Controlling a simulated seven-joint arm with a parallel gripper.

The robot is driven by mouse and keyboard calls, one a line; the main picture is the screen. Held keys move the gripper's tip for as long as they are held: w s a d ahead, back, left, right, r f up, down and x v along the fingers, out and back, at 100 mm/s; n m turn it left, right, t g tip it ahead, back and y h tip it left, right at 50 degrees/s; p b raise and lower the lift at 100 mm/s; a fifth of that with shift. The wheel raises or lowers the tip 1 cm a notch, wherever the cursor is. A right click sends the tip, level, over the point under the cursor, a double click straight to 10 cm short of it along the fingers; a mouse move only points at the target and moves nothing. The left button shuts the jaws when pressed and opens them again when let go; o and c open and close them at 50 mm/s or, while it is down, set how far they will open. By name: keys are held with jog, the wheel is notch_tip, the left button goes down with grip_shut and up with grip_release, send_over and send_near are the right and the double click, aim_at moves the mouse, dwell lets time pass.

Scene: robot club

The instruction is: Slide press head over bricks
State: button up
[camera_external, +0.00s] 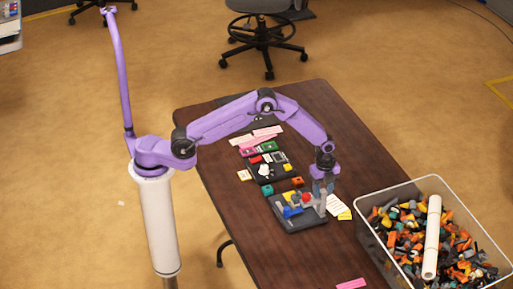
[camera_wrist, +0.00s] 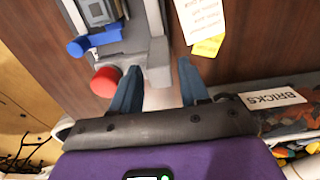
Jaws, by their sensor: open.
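A grey press with a blue part (camera_wrist: 95,40) and a red round knob (camera_wrist: 105,81) shows in the wrist view, top left of centre. In the external view it stands on a dark tray (camera_external: 302,222) near the table's right edge, with its blue part (camera_external: 290,212). I cannot tell which grey part is the press head. My gripper (camera_wrist: 158,78) is open, its two blue fingers apart. A grey end of the press (camera_wrist: 157,62) lies between and just beyond the fingertips; contact is unclear. In the external view my gripper (camera_external: 323,188) points down beside the press.
A clear bin (camera_external: 372,237) full of loose bricks stands at the table's right end; its BRICKS label (camera_wrist: 272,97) shows in the wrist view. A white and yellow note (camera_external: 340,208) lies beside the press. A second dark tray (camera_external: 278,175) with small parts lies behind.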

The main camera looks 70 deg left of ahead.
jog(key=c, duration=0.7)
jog(key=shift+a, duration=3.5)
jog(key=o, duration=0.5)
jog(key=shift+o, duration=0.2)
jog(key=shift+r, duration=2.95)
